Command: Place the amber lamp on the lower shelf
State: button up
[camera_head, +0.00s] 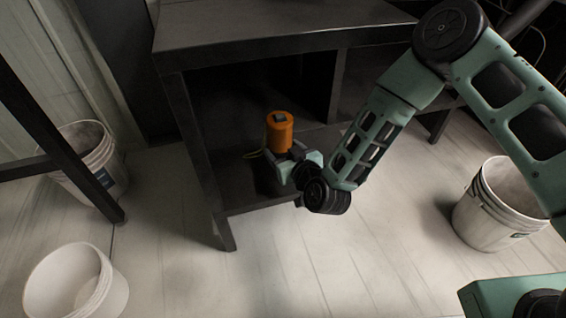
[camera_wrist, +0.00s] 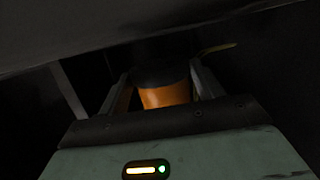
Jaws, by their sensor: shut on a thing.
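The amber lamp (camera_head: 279,133) is an orange cylinder with a small grey part on top, and it looks upright. My gripper (camera_head: 283,152) is shut on it at the opening of the dark shelf unit, over the lower shelf (camera_head: 235,192). In the wrist view the lamp (camera_wrist: 165,96) sits between the two fingers of my gripper (camera_wrist: 162,88), with a dark top end. The lamp's base is hidden behind my gripper, so I cannot tell whether it touches the shelf.
The dark unit's top board (camera_head: 260,25) overhangs the opening, and its edge shows close above in the wrist view (camera_wrist: 100,35). A thin yellowish loop (camera_head: 252,154) lies on the lower shelf beside the lamp. White buckets stand on the floor at left (camera_head: 85,160) and right (camera_head: 495,205).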

notch_tip(320, 180, down, 3)
jog(key=shift+f+b, duration=0.2)
jog(key=shift+b, duration=0.75)
jog(key=shift+r, duration=0.2)
jog(key=shift+f, duration=0.2)
jog(key=o, duration=1.1)
jog(key=shift+r, duration=0.1)
